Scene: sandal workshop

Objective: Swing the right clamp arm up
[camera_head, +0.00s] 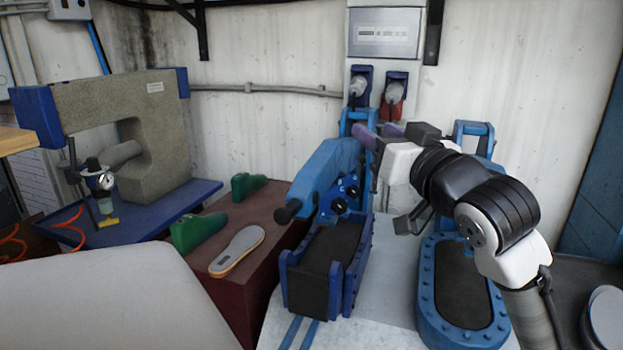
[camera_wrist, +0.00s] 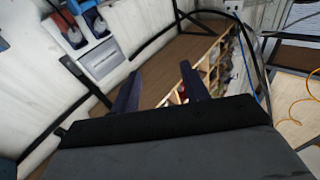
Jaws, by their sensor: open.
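A press station with two blue units stands in the middle and right of the head view. The left clamp arm (camera_head: 328,168) is blue with a black knob and slants over the left sole bed (camera_head: 325,265). The right unit has an oval bed (camera_head: 462,285) and an upright blue frame (camera_head: 474,128). My arm covers much of this unit, and I cannot make out its clamp arm or how it stands. My gripper (camera_head: 378,135) is open, its purple fingers in front of the back frame of the left unit. In the wrist view the fingers (camera_wrist: 161,88) are apart with nothing between them.
Blue and red switches (camera_head: 360,88) and a grey panel (camera_head: 385,33) are on the back wall. Green shoe lasts (camera_head: 199,232) and a sole (camera_head: 238,250) lie on a dark red block (camera_head: 237,290). A stone-coloured C-frame machine (camera_head: 135,130) stands left.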

